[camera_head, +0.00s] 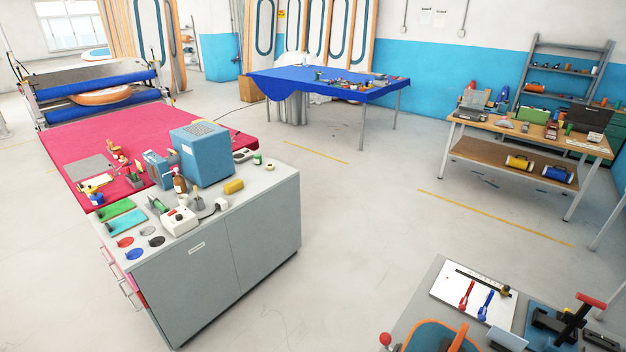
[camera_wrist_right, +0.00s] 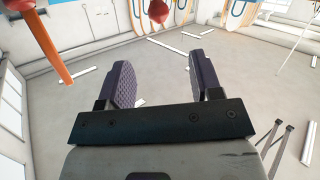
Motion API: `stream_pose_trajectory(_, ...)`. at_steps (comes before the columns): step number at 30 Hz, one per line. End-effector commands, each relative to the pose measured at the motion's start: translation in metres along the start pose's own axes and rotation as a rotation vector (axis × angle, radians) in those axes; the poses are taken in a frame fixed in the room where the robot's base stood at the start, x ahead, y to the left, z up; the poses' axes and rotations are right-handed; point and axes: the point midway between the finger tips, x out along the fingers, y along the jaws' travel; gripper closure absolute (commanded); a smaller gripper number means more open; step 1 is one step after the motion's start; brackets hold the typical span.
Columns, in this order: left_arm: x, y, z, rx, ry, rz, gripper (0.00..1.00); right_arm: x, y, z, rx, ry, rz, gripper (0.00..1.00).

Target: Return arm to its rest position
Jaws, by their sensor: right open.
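My right gripper (camera_wrist_right: 162,68) shows in the right wrist view. Its two dark padded fingers stand wide apart with nothing between them. The gripper points across the room, with pale floor and the far wall beyond the fingers. Neither gripper shows in the head view, and my left gripper is in no view.
A grey cabinet (camera_head: 222,268) with tools on top stands at left, beside a red-covered table (camera_head: 70,145). A blue-covered table (camera_head: 290,82), a wooden workbench (camera_head: 480,134) and a grey bench (camera_head: 425,290) stand around open floor. A red-orange object (camera_wrist_right: 45,40) is near the right gripper.

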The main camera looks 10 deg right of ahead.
Motion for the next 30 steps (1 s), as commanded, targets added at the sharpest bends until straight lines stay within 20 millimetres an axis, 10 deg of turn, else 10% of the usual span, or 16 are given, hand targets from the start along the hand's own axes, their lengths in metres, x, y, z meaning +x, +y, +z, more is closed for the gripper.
stream_pose_trajectory(7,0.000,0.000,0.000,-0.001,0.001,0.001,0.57,-0.009,-0.020,0.039,0.169,-0.292,-0.110,0.41)
stream_pose_trajectory(14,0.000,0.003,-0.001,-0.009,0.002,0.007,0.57,-0.048,-0.032,0.030,0.265,-0.608,-0.183,0.41)
stream_pose_trajectory(30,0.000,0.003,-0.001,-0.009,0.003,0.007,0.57,-0.204,-0.018,0.019,-0.003,-0.908,-0.249,0.41)
